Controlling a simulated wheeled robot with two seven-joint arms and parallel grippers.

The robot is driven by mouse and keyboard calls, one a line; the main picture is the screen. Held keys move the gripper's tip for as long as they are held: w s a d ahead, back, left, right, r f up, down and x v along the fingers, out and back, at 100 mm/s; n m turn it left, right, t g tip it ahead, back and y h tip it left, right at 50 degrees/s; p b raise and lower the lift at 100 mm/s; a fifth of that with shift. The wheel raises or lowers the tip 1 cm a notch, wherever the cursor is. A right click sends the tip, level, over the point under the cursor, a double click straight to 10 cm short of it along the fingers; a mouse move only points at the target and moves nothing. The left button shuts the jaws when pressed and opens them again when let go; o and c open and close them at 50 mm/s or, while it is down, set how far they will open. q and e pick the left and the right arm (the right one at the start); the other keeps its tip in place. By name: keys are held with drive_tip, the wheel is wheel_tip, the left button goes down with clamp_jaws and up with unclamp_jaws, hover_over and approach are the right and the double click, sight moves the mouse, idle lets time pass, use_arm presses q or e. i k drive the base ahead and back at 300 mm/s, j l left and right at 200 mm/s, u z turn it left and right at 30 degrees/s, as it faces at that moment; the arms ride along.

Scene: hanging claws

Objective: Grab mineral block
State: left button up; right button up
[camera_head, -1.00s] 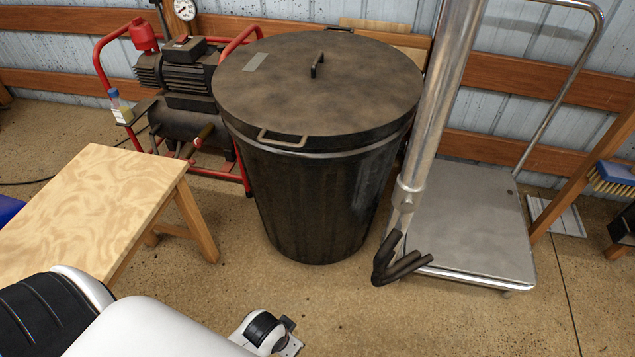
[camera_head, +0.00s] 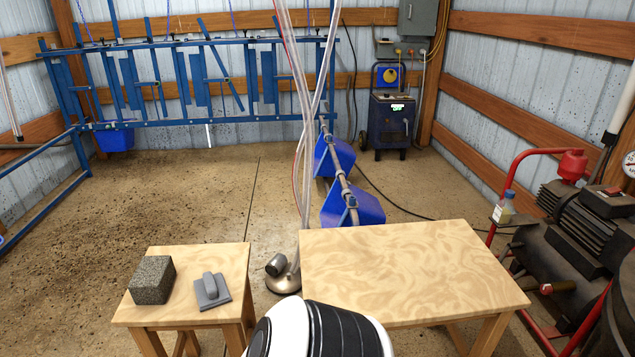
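A grey speckled block (camera_head: 152,280), which looks like the mineral block, sits on the left part of a small wooden table (camera_head: 190,313) at the lower left. It stands upright on the tabletop, apart from anything else. A white and black link of one of my arms shows at the bottom centre, to the right of the small table. Neither of my grippers is in view, so nothing shows between their fingers.
A grey hand tool (camera_head: 212,290) lies beside the block. A larger wooden table (camera_head: 410,270) stands to the right. A metal claw with clear hoses (camera_head: 283,275) is between the tables. Floor at left is clear.

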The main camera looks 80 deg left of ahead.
sight(152, 283)
drive_tip(key=u, duration=3.85)
